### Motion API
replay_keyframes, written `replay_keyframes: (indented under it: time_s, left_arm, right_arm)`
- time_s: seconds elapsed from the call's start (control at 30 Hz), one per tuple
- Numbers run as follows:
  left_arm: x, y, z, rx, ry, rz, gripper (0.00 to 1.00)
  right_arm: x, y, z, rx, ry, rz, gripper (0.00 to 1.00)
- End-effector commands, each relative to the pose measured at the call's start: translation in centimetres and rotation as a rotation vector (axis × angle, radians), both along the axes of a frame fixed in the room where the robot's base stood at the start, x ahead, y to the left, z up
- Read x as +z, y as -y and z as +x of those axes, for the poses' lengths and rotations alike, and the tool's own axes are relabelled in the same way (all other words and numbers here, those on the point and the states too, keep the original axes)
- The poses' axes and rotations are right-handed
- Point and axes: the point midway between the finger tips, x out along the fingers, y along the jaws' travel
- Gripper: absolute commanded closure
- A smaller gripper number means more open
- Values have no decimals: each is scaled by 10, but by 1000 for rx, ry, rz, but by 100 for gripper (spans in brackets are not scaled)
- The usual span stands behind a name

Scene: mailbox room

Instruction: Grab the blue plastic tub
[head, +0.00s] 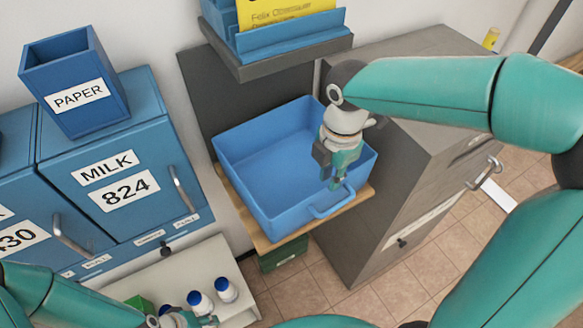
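The blue plastic tub (262,172) is open-topped and empty as far as I can see. It sits on a wooden shelf board (262,238) in the middle of the head view, with a loop handle (331,204) on its near side. My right gripper (338,184) points down at the tub's near right side, with its fingertips close to the rim and handle. I cannot tell whether they touch it or how far they are apart. My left gripper (186,320) is at the bottom edge, partly cut off, near the white bottles; its finger state is unclear.
Blue mailbox cabinets (150,205) stand left, with a blue PAPER box (75,85) on top. A grey shelf (285,57) with a blue holder hangs above the tub. A grey cabinet (400,165) stands right. Several white bottles (226,290) stand below left.

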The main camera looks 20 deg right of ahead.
Motion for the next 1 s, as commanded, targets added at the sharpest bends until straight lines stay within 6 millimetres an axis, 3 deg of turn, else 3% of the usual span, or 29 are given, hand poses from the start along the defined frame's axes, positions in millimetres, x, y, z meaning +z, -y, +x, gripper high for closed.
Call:
replay_keyframes:
  time_s: [0.2, 0.47, 0.8, 1.0]
  left_arm:
    - [-1, 0, 0, 0, 1, 0, 60]
    - [0, 0, 0, 0, 1, 0, 60]
    - [4, 0, 0, 0, 1, 0, 60]
    - [4, 0, 0, 0, 1, 0, 60]
  right_arm:
    - [-40, 2, 0, -6, -2, 0, 82]
    - [-55, 2, 1, -7, -1, 0, 82]
    - [-98, 3, 4, -8, -2, 0, 82]
    - [-103, 3, 5, -7, 2, 1, 82]
